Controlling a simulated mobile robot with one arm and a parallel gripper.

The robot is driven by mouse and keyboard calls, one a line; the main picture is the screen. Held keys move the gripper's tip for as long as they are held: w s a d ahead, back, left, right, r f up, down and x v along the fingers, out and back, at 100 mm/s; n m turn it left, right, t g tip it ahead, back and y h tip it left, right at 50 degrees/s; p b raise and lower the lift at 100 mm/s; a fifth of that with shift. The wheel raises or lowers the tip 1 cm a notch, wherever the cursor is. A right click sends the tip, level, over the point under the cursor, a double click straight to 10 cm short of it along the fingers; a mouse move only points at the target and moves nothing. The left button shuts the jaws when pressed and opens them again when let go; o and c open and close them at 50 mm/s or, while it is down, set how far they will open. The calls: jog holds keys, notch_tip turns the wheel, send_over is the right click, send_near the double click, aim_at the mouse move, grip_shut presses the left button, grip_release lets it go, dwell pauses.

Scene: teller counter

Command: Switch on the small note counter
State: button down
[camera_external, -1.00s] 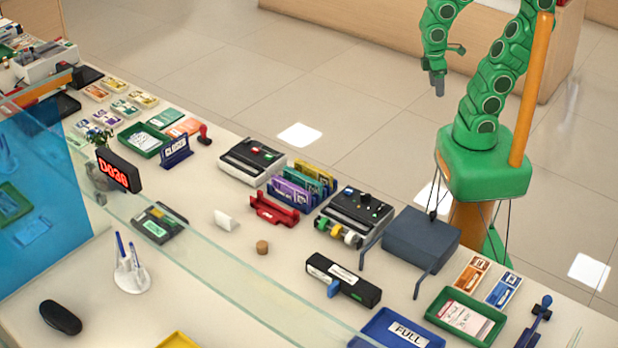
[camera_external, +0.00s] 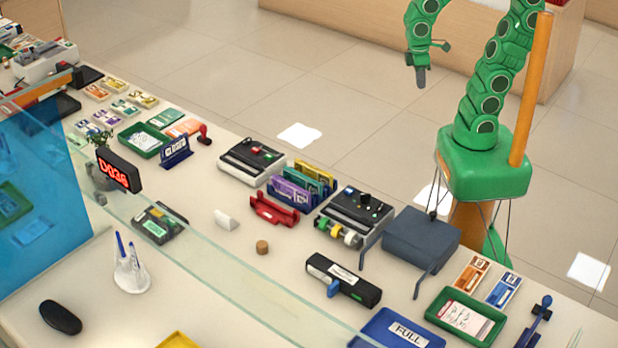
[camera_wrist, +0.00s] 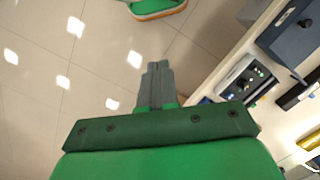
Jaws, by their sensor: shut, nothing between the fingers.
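Two dark-topped machines with knobs and buttons stand along the counter's robot-side edge: one left of centre (camera_external: 252,158), with red and green buttons, and one right of it (camera_external: 358,208), with several coloured rolls or knobs at its front. A small flat dark device (camera_external: 160,223) with a green label lies nearer the glass. I cannot tell for sure which is the small note counter. My gripper (camera_external: 421,80) is shut and empty, pointing down above the floor beyond the counter, apart from all machines. In the wrist view its closed fingers (camera_wrist: 157,68) show over floor, with a button-panelled machine (camera_wrist: 245,82) to their right.
A long black device (camera_external: 343,280) and a small brown cylinder (camera_external: 262,247) lie in front. A glass screen (camera_external: 230,285) crosses the near side.

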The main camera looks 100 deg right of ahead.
jog(key=w+r+m, duration=0.2)
jog(key=w, duration=1.5)
jog(key=m+t+y, duration=0.1)
jog(key=m+t, duration=0.2)
jog(key=m, duration=0.3)
send_over(244, 142)
jog(key=s+d, duration=0.2)
notch_tip(244, 142, down, 12)
jog(key=f, duration=0.4)
jog(key=w+a+f, duration=0.1)
jog(key=f, duration=0.8)
jog(key=shift+w+a+f, duration=0.3)
jog(key=shift+a+f, duration=0.05)
